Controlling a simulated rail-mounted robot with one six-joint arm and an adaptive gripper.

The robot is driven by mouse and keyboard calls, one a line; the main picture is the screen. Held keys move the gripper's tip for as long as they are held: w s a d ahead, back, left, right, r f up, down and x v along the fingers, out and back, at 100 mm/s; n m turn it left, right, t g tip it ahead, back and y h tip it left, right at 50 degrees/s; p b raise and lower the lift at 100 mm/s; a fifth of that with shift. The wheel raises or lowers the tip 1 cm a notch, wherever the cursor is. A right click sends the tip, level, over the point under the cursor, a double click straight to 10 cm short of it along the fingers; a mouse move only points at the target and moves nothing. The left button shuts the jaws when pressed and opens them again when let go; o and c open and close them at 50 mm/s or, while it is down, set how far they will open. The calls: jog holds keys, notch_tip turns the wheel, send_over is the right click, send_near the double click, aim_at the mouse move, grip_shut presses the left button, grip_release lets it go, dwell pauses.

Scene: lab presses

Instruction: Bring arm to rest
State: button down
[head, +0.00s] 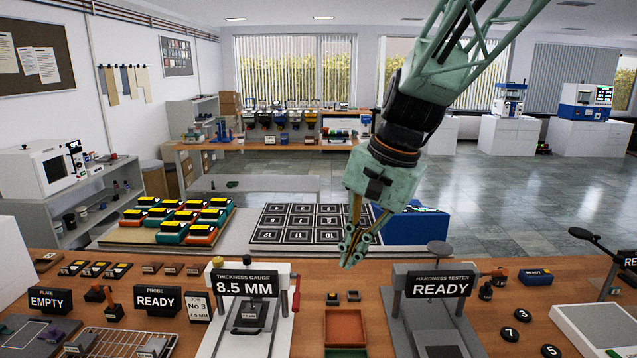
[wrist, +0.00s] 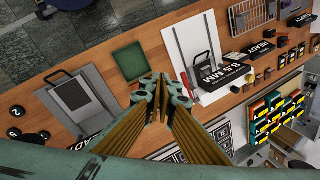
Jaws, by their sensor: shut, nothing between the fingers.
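My arm comes down from the top right of the head view. My gripper (head: 355,245) hangs above the back of the wooden bench, between the thickness gauge and the hardness tester. Its fingers are closed together with nothing between them. In the wrist view my gripper (wrist: 160,88) also shows shut and empty, pointing down over the bench. It looks clear of the bench and of the devices.
The thickness gauge (head: 245,283) reads 8.5 MM. The hardness tester (head: 439,284) reads READY. An orange tray (head: 346,327) lies between them. Behind stand a black numbered mat (head: 300,222) and several green and orange boxes (head: 173,228). Open floor lies beyond.

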jog(key=s+d+n+t+h+b, duration=0.1)
jog(key=s+d+n+b, duration=0.2)
jog(key=s+d, duration=0.4)
jog(key=s+d+n+t+h+b, duration=0.1)
jog(key=s+d, duration=0.6)
jog(key=s, duration=1.9)
jog(key=shift+s+d+f+n+h+b, duration=0.2)
jog(key=shift+n+h+b, duration=0.3)
jog(key=shift+n+b, duration=0.55)
